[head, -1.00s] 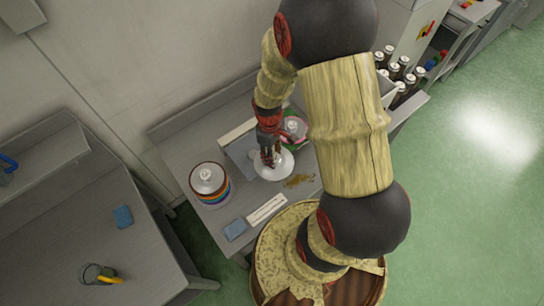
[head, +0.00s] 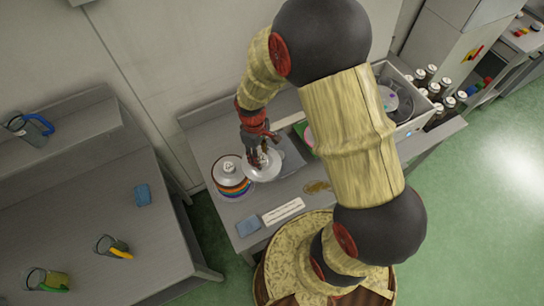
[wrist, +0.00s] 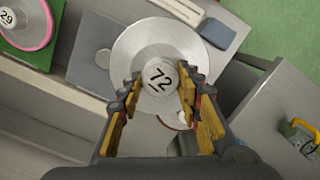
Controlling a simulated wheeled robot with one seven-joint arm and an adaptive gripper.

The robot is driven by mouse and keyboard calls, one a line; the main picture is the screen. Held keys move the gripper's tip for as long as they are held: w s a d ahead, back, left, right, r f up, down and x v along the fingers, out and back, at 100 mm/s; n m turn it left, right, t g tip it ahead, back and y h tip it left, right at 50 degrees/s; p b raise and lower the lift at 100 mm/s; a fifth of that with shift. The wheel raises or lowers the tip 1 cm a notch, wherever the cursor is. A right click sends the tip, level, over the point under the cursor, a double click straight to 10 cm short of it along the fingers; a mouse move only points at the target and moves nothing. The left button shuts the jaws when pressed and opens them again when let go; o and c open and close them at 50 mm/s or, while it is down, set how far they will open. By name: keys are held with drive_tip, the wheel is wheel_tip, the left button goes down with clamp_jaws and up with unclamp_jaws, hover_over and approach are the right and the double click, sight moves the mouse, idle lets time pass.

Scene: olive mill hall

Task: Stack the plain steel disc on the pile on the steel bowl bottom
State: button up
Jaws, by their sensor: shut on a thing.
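My gripper (head: 258,150) is shut on the knob of a plain steel disc (head: 265,172). In the wrist view the disc (wrist: 140,42) is wide and shiny, its knob marked 72 between my fingertips (wrist: 161,80). The pile (head: 233,187) stands just left of the held disc in the head view, with coloured rims in layers and a pale knobbed disc on top. The held disc overlaps the pile's right edge in the picture; the gap in height cannot be told. In the wrist view the disc and my fingers hide most of the pile. The steel bowl bottom cannot be made out.
A grey plate (head: 293,158) lies right of the pile. A pink-rimmed disc marked 29 (wrist: 18,20) sits on a green base (wrist: 48,52). A blue sponge (head: 248,226) and white strip (head: 284,211) lie in front. A white crate (head: 413,122) stands right.

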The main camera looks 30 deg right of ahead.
drive_tip(key=shift+n, duration=0.9)
drive_tip(key=w+a, duration=0.2)
drive_tip(key=a, duration=0.1)
drive_tip(key=w+a, duration=0.2)
drive_tip(key=a, duration=0.2)
drive_tip(key=w+a, duration=0.2)
drive_tip(key=a, duration=0.1)
drive_tip(key=shift+w+a+b, duration=0.3)
drive_tip(key=shift+b, duration=0.05)
drive_tip(key=shift+a+f, duration=0.1)
drive_tip(key=shift+f, duration=0.3)
